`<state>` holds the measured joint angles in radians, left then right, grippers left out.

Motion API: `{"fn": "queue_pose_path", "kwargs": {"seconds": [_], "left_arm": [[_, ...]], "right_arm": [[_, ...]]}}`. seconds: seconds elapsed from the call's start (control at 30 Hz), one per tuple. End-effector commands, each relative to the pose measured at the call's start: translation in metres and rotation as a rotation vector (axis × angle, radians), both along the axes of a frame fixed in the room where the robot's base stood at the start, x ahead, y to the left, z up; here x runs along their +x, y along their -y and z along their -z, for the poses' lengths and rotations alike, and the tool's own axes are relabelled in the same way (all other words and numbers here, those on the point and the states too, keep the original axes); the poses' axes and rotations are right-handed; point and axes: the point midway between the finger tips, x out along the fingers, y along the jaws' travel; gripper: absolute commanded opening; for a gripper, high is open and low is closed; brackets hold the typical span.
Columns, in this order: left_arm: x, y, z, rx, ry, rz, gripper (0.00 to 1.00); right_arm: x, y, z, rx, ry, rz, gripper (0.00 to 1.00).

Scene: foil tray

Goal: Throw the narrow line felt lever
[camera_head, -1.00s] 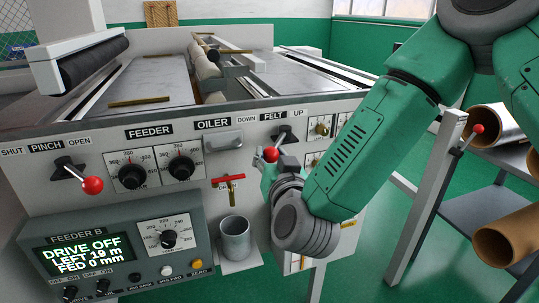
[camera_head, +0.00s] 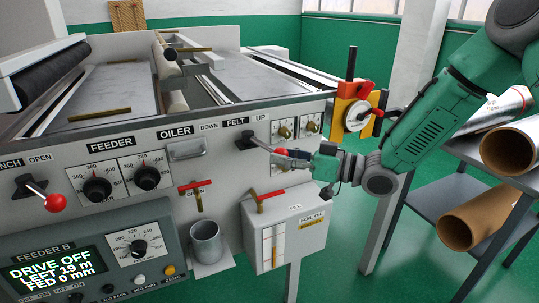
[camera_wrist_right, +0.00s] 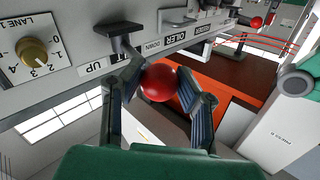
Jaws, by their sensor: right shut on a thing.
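The felt lever has a black pivot block (camera_head: 237,137) on the machine's front panel, under the FELT label, between DOWN and UP. Its rod slants right and slightly down, toward the UP side. Its red ball knob (camera_head: 281,152) also shows in the right wrist view (camera_wrist_right: 159,82). My right gripper (camera_head: 293,155), green with dark fingers, comes in from the right. In the right wrist view its fingers (camera_wrist_right: 158,92) are closed around the knob from both sides. My left gripper is not in view.
A pinch lever with a red knob (camera_head: 54,203) is at the left. Below the felt lever are a white foil-oil box (camera_head: 285,228) with a red-handled valve and a grey cup (camera_head: 206,243). Rolls (camera_head: 515,148) lie on a rack at right.

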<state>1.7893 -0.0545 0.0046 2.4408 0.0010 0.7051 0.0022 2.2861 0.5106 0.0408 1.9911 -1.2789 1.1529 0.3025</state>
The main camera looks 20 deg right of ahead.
Motion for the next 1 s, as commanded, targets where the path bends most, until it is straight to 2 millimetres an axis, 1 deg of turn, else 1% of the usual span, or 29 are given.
{"fn": "queue_pose_path", "kwargs": {"seconds": [0.03, 0.1, 0.37, 0.6, 1.0], "left_arm": [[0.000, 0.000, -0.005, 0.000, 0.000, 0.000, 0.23], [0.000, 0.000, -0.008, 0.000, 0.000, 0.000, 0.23], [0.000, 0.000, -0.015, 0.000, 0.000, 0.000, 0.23], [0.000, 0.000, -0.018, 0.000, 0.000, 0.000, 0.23], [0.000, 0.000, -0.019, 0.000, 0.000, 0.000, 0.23]], "right_arm": [[0.005, 0.008, -0.001, -0.007, 0.003, -0.034, 0.00], [0.008, 0.014, -0.001, -0.006, 0.002, -0.095, 0.00], [0.018, 0.032, 0.000, -0.004, 0.001, -0.276, 0.00], [0.024, 0.039, -0.001, 0.001, 0.002, -0.280, 0.00], [0.028, 0.043, -0.002, 0.002, 0.005, -0.276, 0.00]]}}
